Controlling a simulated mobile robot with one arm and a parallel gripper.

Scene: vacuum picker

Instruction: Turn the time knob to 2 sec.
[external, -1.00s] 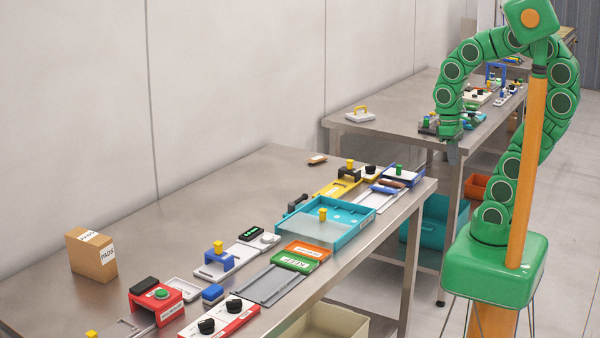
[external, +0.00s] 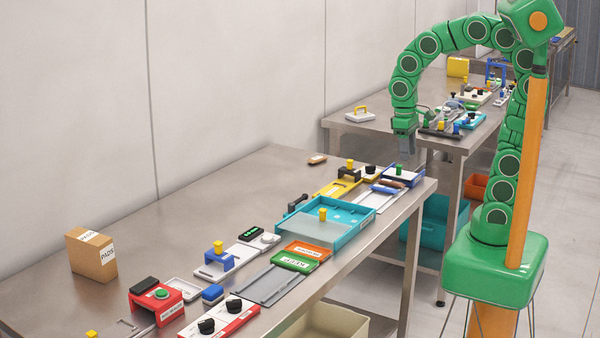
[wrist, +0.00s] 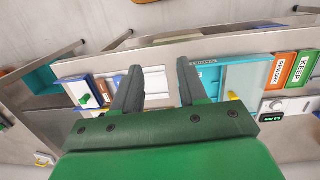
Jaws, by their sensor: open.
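My gripper (external: 405,150) hangs open and empty above the far right end of the near bench. In the wrist view its two dark fingers (wrist: 158,68) are apart with nothing between them. Two black knobs (external: 206,326) (external: 233,305) stand on a red-and-white panel at the near edge. A white knob (external: 267,238) sits beside a small display with green digits (external: 251,233); that display also shows in the wrist view (wrist: 270,118). Another black knob (external: 370,169) is at the far end. Knob markings are too small to read, so I cannot tell which is the time knob.
A teal tray (external: 345,236) with a yellow knob lies mid-bench. A cardboard box (external: 90,254) stands at the left. The back of the bench is mostly clear. A second bench (external: 350,125) stands behind.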

